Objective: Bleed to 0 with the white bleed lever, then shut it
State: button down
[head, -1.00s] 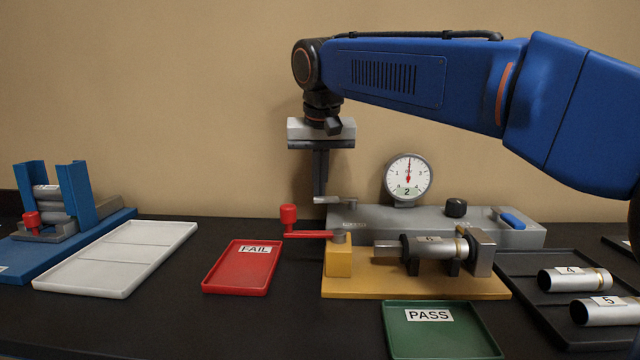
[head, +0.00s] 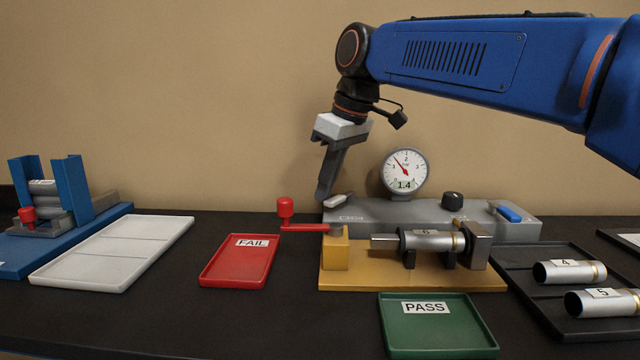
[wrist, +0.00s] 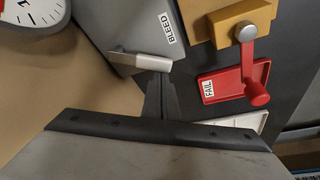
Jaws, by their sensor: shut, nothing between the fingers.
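The white bleed lever (head: 337,200) sits at the left end of the grey console (head: 420,214). In the wrist view the lever (wrist: 152,62) lies beside the BLEED label (wrist: 167,29). My gripper (head: 325,192) is shut and empty, tilted, its tips at the lever; in the wrist view the fingertips (wrist: 155,85) are right by the lever's white handle, and I cannot tell whether they touch. The gauge (head: 404,174) has its needle left of the top and a display reading 1.4.
A silver cylinder marked 6 (head: 432,240) is in the yellow fixture (head: 400,280), with a red-knobbed lever (head: 285,208) reaching left. A red FAIL tray (head: 238,266), green PASS tray (head: 437,335) and black tray (head: 520,286) with cylinders 4 and 5 stand around it.

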jog(key=d+n, duration=0.1)
jog(key=s+n+g, duration=0.1)
jog(key=n, duration=0.1)
jog(key=shift+s+d, duration=0.2)
jog(key=shift+d, duration=0.2)
jog(key=shift+s+d, duration=0.35)
jog(key=shift+d, duration=0.45)
jog(key=shift+r, duration=0.1)
